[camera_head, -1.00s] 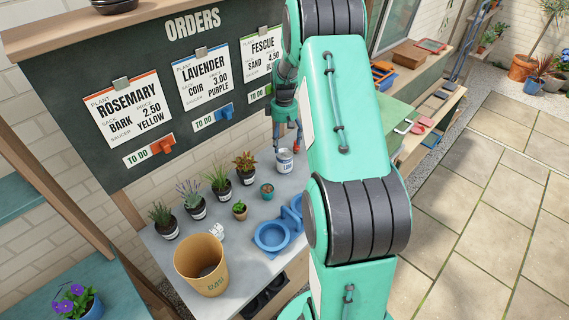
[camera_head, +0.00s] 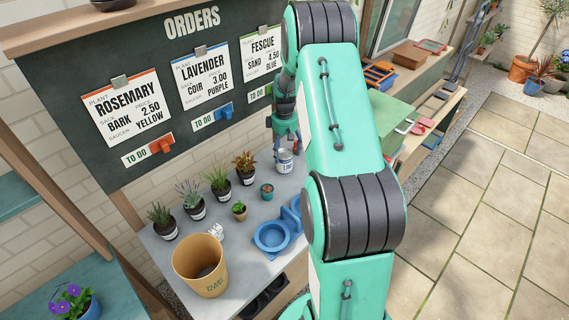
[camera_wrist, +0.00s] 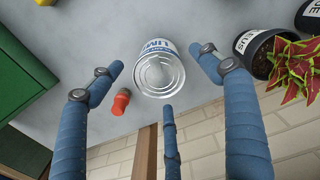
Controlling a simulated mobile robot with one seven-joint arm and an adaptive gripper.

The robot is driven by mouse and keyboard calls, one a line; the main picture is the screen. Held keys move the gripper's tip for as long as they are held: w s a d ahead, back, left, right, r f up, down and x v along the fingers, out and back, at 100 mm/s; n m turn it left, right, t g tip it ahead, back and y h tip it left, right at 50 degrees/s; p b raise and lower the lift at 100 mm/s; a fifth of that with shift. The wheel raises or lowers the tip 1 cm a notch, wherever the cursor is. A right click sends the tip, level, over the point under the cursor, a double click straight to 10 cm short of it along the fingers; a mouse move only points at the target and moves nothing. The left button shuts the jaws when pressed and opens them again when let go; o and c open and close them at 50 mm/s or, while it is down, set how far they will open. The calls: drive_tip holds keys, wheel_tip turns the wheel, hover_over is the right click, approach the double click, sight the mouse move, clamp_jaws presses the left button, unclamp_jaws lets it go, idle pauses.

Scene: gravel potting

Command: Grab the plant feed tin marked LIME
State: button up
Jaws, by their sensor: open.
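The LIME tin (camera_head: 285,161) is a white can with a blue band, standing upright on the grey bench near the order board. In the wrist view the tin (camera_wrist: 160,72) is seen from its silver top, with its label partly readable as LIM. My gripper (camera_head: 279,146) is just above and beside the tin. In the wrist view my gripper (camera_wrist: 155,73) has blue fingers spread apart, one left of the tin, one right and one below. No finger visibly grips the tin.
A small red-capped object (camera_wrist: 121,101) lies by the left finger. A potted red-leaved plant (camera_wrist: 290,65) stands to the right, and a green box (camera_wrist: 22,68) to the left.

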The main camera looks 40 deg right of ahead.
sight(284, 154)
drive_tip(key=shift+f+b, duration=0.4)
drive_tip(key=shift+f, duration=1.5)
drive_tip(key=c, duration=1.6)
drive_tip(key=shift+r+p, duration=0.95)
drive_tip(key=shift+r, duration=4.1)
